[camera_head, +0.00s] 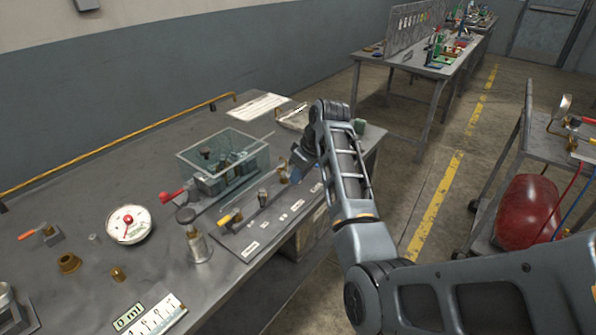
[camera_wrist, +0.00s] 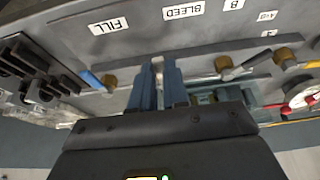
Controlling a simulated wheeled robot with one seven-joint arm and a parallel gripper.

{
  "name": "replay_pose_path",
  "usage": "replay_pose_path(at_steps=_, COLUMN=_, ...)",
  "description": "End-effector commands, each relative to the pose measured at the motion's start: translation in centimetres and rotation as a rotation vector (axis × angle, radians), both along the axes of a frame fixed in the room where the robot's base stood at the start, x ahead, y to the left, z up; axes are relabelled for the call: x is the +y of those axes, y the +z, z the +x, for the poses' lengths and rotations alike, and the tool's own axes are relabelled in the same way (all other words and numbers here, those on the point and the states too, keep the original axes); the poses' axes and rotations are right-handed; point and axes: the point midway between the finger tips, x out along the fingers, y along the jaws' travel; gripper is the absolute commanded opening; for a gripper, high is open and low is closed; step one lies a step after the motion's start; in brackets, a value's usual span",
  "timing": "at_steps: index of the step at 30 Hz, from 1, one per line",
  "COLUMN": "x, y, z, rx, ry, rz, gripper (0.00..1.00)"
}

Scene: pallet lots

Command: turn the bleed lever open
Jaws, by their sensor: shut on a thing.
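The valve panel lies along the bench, with FILL (camera_wrist: 109,26) and BLEED (camera_wrist: 183,12) labels in the wrist view. My gripper (camera_wrist: 159,82) is at the valve position nearest the BLEED label, its two blue-grey fingers close together. It is shut on the bleed lever, which the fingers almost wholly hide; a small brass bit (camera_wrist: 158,61) shows between them. The lever's angle cannot be told. In the head view my gripper (camera_head: 298,163) is over the far end of the panel (camera_head: 240,236), partly behind my arm.
In the wrist view, a blue lever (camera_wrist: 91,79) on a brass valve is left of the fingers, and a grey lever (camera_wrist: 241,71) is to the right. A clear box (camera_head: 203,158) stands close behind the panel. A gauge (camera_head: 129,224) lies at left on the bench.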

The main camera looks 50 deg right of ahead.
Motion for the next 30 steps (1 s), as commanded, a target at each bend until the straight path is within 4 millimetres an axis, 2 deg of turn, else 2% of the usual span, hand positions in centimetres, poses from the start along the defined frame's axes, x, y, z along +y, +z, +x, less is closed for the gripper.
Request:
replay_pose_path(at_steps=13, x=-0.02, y=0.02, z=0.09, rx=-0.002, ry=0.011, rz=-0.001, gripper=0.0)
replay_pose_path(at_steps=14, x=-0.03, y=0.03, z=0.09, rx=-0.002, ry=0.011, rz=-0.002, gripper=0.16)
replay_pose_path(at_steps=21, x=-0.04, y=0.01, z=0.06, rx=-0.001, ry=0.01, rz=-0.002, gripper=0.39)
replay_pose_path(at_steps=30, x=-0.07, y=0.28, z=-0.06, rx=-0.001, ry=0.009, rz=-0.002, gripper=0.4)
